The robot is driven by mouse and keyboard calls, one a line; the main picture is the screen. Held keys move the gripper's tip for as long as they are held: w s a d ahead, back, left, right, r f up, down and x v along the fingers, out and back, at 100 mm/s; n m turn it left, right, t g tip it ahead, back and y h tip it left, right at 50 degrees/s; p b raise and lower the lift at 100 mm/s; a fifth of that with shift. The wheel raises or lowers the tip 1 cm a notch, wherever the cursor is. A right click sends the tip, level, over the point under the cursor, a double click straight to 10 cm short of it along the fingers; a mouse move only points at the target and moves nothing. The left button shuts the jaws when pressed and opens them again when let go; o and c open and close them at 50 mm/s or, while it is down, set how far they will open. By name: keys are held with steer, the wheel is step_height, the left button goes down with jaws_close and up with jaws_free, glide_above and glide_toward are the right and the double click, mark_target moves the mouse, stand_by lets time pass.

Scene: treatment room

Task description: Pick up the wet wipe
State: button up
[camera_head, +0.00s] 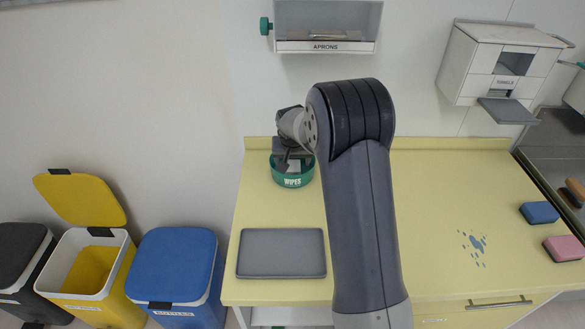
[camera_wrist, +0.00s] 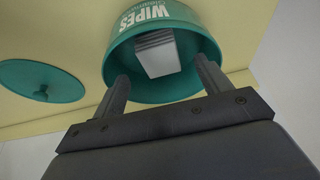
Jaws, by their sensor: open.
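The wet wipe (camera_wrist: 158,52) is a white folded piece inside the round green tub marked WIPES (camera_wrist: 118,38); it shows through the tub's open mouth in the wrist view. In the head view the tub (camera_head: 292,182) stands at the back left of the yellow counter. My gripper (camera_wrist: 162,70) is open and empty at the tub's mouth, with the wipe between and a little beyond its fingers. In the head view my gripper (camera_head: 290,160) points down over the tub, and hides the wipe. Whether the fingers touch the wipe I cannot tell.
A green lid (camera_wrist: 40,80) lies beside the tub on the counter. A grey tray (camera_head: 281,254) lies in front. Blue spots (camera_head: 474,243), a blue sponge (camera_head: 539,212) and a pink sponge (camera_head: 563,248) are at right. An open yellow bin (camera_head: 92,260) stands left of the counter.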

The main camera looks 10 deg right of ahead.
mark_target(293, 166)
steer(key=shift+p+x, duration=0.8)
steer(key=shift+x, duration=1.55)
steer(key=shift+c, duration=0.4)
steer(key=c, duration=1)
steer(key=shift+o, duration=0.2)
step_height(293, 166, up, 10)
steer(key=b, duration=0.2)
